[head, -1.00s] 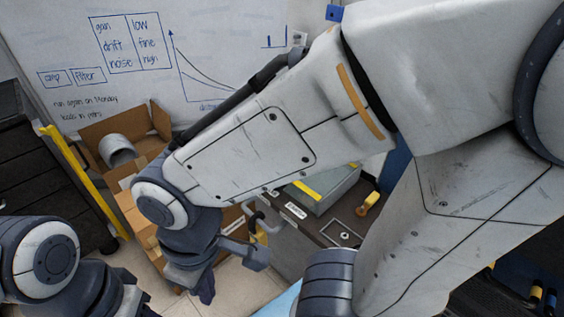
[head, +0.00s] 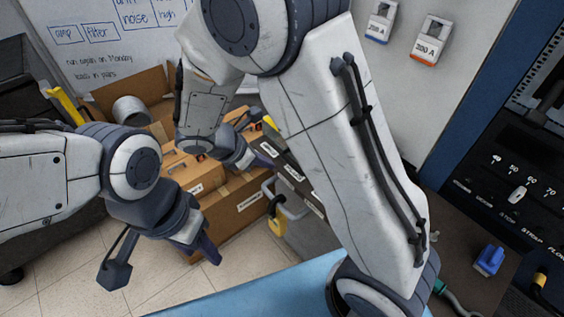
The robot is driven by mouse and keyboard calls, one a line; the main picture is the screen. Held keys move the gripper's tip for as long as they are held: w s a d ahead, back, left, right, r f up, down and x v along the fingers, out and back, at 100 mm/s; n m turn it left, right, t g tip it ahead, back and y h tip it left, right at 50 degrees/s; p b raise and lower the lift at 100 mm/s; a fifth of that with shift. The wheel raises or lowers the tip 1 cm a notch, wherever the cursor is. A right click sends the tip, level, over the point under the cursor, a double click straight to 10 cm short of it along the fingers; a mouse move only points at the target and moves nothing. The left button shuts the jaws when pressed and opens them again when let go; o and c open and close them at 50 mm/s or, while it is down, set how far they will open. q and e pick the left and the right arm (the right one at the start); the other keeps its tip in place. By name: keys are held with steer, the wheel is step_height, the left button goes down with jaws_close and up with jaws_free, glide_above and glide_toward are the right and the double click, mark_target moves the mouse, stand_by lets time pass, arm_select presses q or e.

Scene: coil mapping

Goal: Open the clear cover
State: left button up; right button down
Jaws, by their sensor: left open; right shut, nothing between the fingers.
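I cannot make out a clear cover in the head view; my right arm hides much of the bench. My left gripper (head: 160,262) is open and empty, its two fingers spread wide above the floor in front of the cardboard boxes. My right gripper (head: 262,160) is shut and empty. It is seen beyond my raised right arm, in front of the boxes and near the dark labelled edge of the bench (head: 290,177). Whether it touches anything there I cannot tell.
Cardboard boxes (head: 235,205) stand behind the grippers. A grey handle with a yellow tag (head: 278,225) is by the bench. A blue surface (head: 240,292) lies in front. At right are a blue connector (head: 489,260) and a dial panel (head: 500,190).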

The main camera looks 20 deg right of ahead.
steer(key=shift+n, duration=0.6)
steer(key=x, duration=0.7)
steer(key=w+x, duration=0.1)
steer(key=x, duration=0.3)
steer(key=shift+w+b, duration=0.2)
steer(key=shift+b, duration=0.2)
